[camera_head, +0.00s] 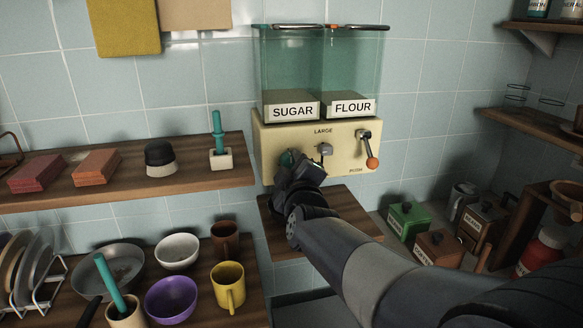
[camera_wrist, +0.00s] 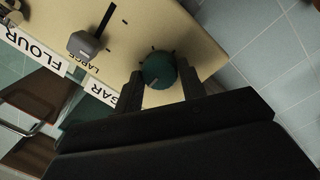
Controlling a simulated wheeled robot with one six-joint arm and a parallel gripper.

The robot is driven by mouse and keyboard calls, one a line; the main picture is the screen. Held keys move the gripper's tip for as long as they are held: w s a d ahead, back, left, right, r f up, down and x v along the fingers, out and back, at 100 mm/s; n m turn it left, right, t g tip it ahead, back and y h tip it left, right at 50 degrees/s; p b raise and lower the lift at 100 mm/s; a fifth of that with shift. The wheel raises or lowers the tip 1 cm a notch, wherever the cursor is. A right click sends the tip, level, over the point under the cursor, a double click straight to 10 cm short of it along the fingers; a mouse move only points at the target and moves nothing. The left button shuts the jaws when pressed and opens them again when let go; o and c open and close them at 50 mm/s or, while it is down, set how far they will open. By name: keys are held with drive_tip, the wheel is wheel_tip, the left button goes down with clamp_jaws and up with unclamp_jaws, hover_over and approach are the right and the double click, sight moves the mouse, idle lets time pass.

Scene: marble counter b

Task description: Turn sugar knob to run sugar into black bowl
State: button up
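The cream dispenser (camera_head: 340,160) hangs on the tiled wall with two teal bins labelled SUGAR (camera_head: 292,111) and FLOUR (camera_head: 352,106). My gripper (camera_head: 290,165) is at the sugar side of its front panel. In the wrist view the round teal sugar knob (camera_wrist: 157,70) lies between the two fingertips of my gripper (camera_wrist: 160,78). The fingers are spread on either side of it, with slight gaps visible; contact is not clear. No black bowl can be made out; my arm covers much of the small wooden shelf (camera_head: 358,222) below the dispenser.
A grey LARGE selector (camera_head: 325,149) and an orange-tipped lever (camera_head: 372,161) sit right of the knob. At lower left are a white bowl (camera_head: 177,250), a purple bowl (camera_head: 171,299), a yellow mug (camera_head: 229,287) and a brown mug (camera_head: 224,238). Labelled boxes stand at right.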

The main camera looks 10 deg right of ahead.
drive_tip(key=c, duration=0.5)
